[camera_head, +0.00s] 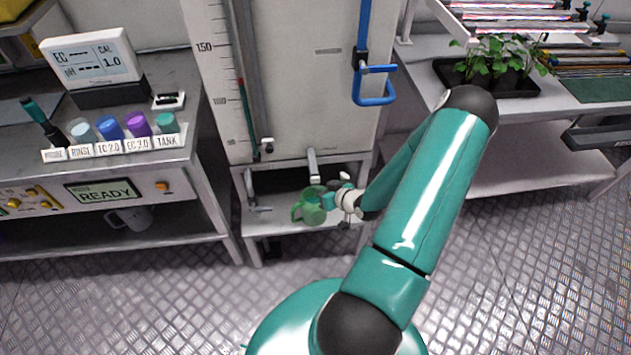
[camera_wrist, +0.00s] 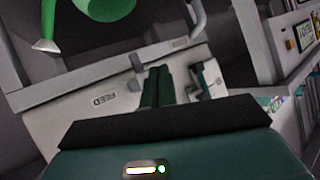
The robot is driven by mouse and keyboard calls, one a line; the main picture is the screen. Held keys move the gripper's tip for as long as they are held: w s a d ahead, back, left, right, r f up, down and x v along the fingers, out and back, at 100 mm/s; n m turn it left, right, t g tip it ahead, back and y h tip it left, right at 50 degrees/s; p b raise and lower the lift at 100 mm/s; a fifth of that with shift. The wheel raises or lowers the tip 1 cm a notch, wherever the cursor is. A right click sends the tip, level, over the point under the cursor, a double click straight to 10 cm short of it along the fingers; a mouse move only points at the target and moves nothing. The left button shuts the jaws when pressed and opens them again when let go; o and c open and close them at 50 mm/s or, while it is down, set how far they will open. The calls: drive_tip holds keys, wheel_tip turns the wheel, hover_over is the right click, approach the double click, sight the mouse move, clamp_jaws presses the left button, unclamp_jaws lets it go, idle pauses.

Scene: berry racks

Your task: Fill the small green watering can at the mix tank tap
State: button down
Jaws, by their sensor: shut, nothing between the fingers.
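The small green watering can (camera_head: 309,212) is below the mix tank tap (camera_head: 313,165), on or just above the low white shelf; contact with the shelf is unclear. Part of the can (camera_wrist: 105,8) and its pale spout end (camera_wrist: 44,45) show at the top left of the wrist view. My gripper (camera_head: 333,198) is close to the right side of the can in the head view. In the wrist view its dark green fingers (camera_wrist: 161,76) are shut together and empty, apart from the can. Whether water runs is not visible.
The mix tank (camera_head: 290,90) stands behind, with a blue pipe handle (camera_head: 373,100) on its front. A bench (camera_head: 170,80) with labelled cups is left. A plant tray (camera_head: 515,88) is on the right bench. A FEED label (camera_wrist: 98,103) shows in the wrist view.

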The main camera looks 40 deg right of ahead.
drive_tip(key=shift+s, duration=0.1)
drive_tip(key=s+a, duration=0.1)
drive_tip(key=s, duration=0.1)
drive_tip(key=s+a, duration=0.1)
drive_tip(key=s, duration=0.1)
drive_tip(key=shift+a, duration=0.4)
idle(0.3)
